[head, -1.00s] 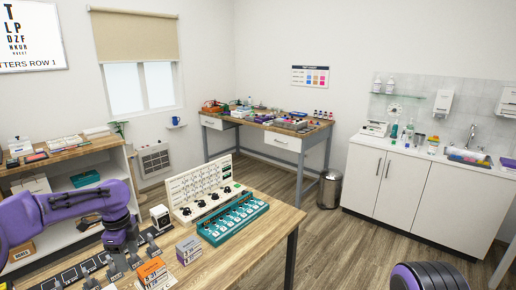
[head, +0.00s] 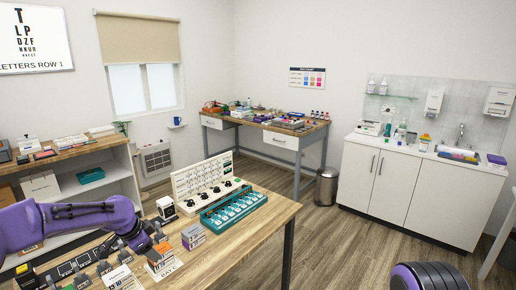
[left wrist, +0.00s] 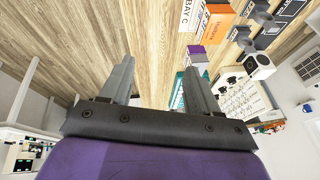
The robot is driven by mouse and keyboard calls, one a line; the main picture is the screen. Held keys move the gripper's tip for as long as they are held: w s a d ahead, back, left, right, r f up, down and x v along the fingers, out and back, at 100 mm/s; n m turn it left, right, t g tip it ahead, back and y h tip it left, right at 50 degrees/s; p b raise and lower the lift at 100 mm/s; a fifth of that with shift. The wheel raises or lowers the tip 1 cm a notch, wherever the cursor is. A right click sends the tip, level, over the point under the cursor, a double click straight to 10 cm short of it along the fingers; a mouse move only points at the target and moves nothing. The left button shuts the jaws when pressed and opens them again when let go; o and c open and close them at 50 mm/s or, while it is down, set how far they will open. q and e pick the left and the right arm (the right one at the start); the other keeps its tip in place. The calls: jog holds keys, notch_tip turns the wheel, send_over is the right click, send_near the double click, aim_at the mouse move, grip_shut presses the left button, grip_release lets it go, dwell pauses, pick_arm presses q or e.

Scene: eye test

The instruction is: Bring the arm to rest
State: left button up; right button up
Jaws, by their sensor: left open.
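My left arm (head: 70,221) is purple and comes in from the left, low over the near wooden table (head: 252,217). My left gripper (left wrist: 158,72) shows in the left wrist view with two grey fingers apart and nothing between them. Bare wood lies beyond the fingertips. In the head view the gripper end is dark and partly lost among the small stands and cartons on the table. A teal tray (head: 235,207) with several small items and a white upright panel (head: 203,178) stand to the right of it. My right gripper is not in view.
Small cartons (head: 193,236) and a white-and-black device (head: 166,207) stand close to the left gripper. A shelf unit (head: 124,180) is at the left. A far workbench (head: 284,141), a bin (head: 327,187) and a white cabinet (head: 395,184) stand behind. Floor is free at the right.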

pick_arm(q)
jog(key=s+d+f+n+t+b, duration=0.1)
jog(key=s+d+f+n, duration=0.2)
jog(key=f, duration=0.4)
jog(key=s+d+f+n+t+y+b, duration=0.1)
jog(key=s+f+n, duration=0.3)
jog(key=f+n, duration=0.15)
jog(key=s+d+f+n+t+b, duration=0.1)
jog(key=s+d+f+n+b, duration=0.2)
jog(key=f, duration=0.4)
jog(key=s+a+f+n+g+y+b, duration=0.1)
jog(key=s+f, duration=0.4)
jog(key=s, duration=0.6)
jog(key=s+a+f+n+g+y+b, duration=0.1)
jog(key=s+f, duration=0.4)
jog(key=s, duration=0.7)
jog(key=s+a+f+n+g+y+b, duration=0.2)
jog(key=s+f, duration=0.3)
jog(key=s, duration=0.6)
jog(key=shift+s+f+n+b, duration=0.15)
jog(key=shift+s+n+b, duration=0.1)
jog(key=shift+n+b, duration=0.35)
